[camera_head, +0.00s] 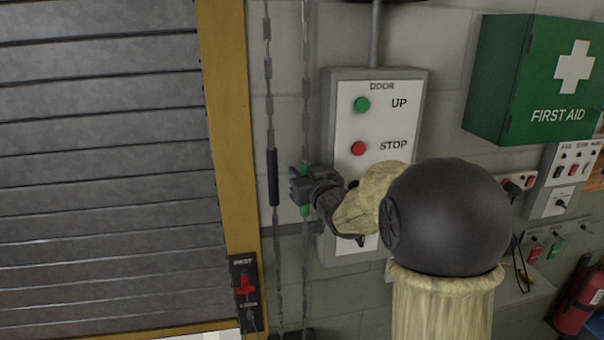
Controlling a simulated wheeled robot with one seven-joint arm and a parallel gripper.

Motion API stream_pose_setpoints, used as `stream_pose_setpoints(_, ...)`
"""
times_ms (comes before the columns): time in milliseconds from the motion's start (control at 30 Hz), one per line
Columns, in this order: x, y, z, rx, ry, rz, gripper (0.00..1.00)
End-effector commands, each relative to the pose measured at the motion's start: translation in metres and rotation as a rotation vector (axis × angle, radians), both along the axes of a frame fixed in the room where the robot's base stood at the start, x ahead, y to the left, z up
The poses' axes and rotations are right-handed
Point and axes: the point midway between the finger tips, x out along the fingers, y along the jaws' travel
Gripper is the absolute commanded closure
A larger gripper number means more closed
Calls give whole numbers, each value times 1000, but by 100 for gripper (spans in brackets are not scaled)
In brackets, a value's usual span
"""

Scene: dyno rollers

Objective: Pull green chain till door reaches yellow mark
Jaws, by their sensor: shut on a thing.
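Two grey chains hang side by side right of the roller door. The right one is the green chain, with a green grip (305,211) showing just below my gripper (304,184). My gripper is shut on that green grip, and its fingers hide the middle of it. The left chain (268,90) carries a black sleeve (273,177) and hangs apart from my gripper. The grey slatted roller door (100,150) fills the left side, inside a yellow frame post (228,120). Light floor shows at the bottom edge near the post. I cannot make out a separate yellow mark.
A door control box (337,90) with UP and STOP buttons is right behind my gripper. A red latch (244,285) sits low on the post. A green first aid box (535,80), switch panels and a fire extinguisher (580,300) are at right.

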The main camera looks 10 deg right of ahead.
Motion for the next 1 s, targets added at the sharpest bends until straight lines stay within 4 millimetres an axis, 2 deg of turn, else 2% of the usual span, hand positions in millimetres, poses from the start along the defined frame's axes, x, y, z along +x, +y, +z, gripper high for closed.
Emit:
stream_pose_setpoints(33, 0, 0, -13, 0, 2, 0, 100)
stream_pose_setpoints(633, 0, 0, -82, -1, 3, 0, 100)
stream_pose_setpoints(800, 0, 0, -92, -1, 3, 0, 100)
stream_pose_setpoints(1000, 0, 0, -91, -1, 4, 0, 100)
